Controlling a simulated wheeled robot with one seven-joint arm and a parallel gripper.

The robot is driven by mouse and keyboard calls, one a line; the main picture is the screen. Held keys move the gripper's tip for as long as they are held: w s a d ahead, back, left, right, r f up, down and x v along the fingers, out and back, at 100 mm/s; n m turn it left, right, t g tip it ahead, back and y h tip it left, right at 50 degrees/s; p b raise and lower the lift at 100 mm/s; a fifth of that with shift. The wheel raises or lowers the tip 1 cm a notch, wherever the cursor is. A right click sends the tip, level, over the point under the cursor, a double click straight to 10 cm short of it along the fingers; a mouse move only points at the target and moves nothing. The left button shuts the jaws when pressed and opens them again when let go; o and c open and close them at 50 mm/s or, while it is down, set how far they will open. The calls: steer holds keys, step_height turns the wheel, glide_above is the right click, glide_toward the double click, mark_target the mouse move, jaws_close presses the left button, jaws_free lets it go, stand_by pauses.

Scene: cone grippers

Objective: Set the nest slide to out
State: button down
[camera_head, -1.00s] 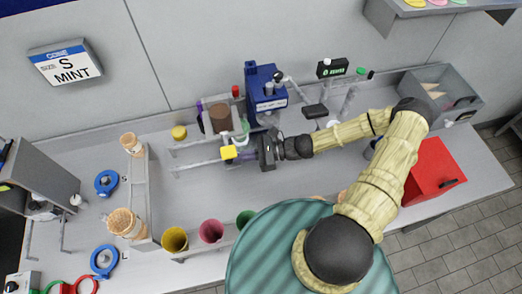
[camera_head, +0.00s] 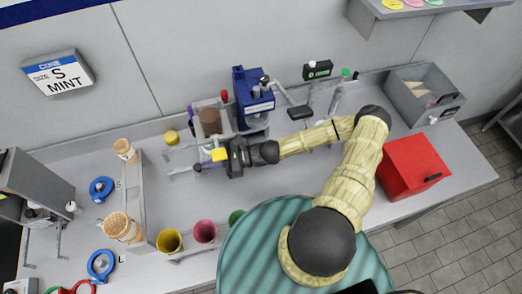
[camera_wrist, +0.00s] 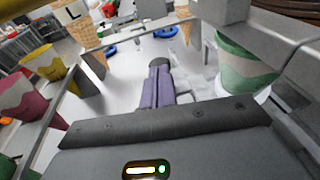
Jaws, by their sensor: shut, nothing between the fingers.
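The slide looks like pale rails (camera_head: 180,169) reaching left from the blue machine (camera_head: 254,96), with a yellow block (camera_head: 220,154) at their right part. I cannot tell from these views how far out the slide stands. My gripper (camera_head: 212,163) is right beside the yellow block, pointing left along the rails; the block partly hides its fingers. In the wrist view, the purple fingers (camera_wrist: 157,88) are shut together and empty, between grey bars. Contact with the slide is unclear.
Yellow (camera_head: 169,241) and pink (camera_head: 204,231) cups stand along the front. A cone holder (camera_head: 139,190) stands left of the rails. A red box (camera_head: 410,165) and grey bin (camera_head: 426,92) are at the right.

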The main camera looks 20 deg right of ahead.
steer(key=b+v, duration=0.3)
steer(key=v, duration=1.1)
steer(key=shift+b, duration=0.4)
steer(key=shift+s, duration=0.1)
